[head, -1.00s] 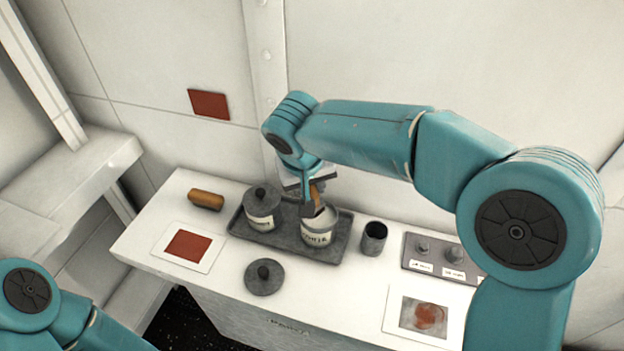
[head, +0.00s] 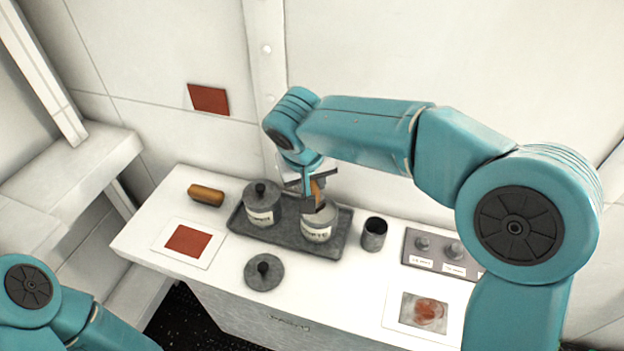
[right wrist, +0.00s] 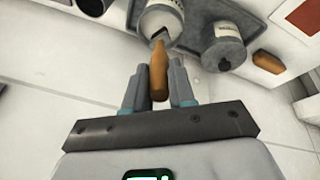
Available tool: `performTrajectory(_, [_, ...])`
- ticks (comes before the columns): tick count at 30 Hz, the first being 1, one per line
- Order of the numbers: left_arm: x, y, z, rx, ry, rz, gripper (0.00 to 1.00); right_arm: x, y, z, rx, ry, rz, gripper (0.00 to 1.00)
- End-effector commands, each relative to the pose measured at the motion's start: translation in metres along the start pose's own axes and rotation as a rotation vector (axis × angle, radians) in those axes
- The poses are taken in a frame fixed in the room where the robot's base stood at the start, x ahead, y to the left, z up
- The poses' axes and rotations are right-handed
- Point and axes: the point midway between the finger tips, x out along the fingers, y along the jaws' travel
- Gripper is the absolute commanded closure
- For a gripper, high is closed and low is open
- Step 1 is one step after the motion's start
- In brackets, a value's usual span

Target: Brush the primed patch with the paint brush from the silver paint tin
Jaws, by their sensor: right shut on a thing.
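My right gripper (head: 311,198) is shut on the paint brush (right wrist: 158,70), whose orange-brown handle sits between the fingers in the right wrist view. The brush's far end is at the mouth of an open, labelled tin (head: 317,233) on the tray; how deep it reaches is hidden. A second labelled tin (head: 261,211) beside it has its dark lid on. A red-brown square (head: 209,100) is on the wall. Another red-brown square (head: 187,241) lies on a white sheet at the bench's left. I cannot tell which is the primed patch. My left gripper is out of view.
The grey tray (head: 338,243) holds both tins. A loose lid (head: 263,272) lies in front of it, a brown cylinder (head: 206,195) behind left. A dark cup (head: 374,234), a grey block with knobs (head: 437,256) and a sheet with a red smear (head: 423,312) stand to the right.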

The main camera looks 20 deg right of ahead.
Motion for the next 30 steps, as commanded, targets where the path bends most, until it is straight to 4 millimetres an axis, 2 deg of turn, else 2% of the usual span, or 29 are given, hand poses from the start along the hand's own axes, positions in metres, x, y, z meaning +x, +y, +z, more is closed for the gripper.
performTrajectory(30, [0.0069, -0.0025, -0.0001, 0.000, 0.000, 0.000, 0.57, 0.0065, -0.0012, 0.0019, 0.000, 0.000, 0.000, 1.00])
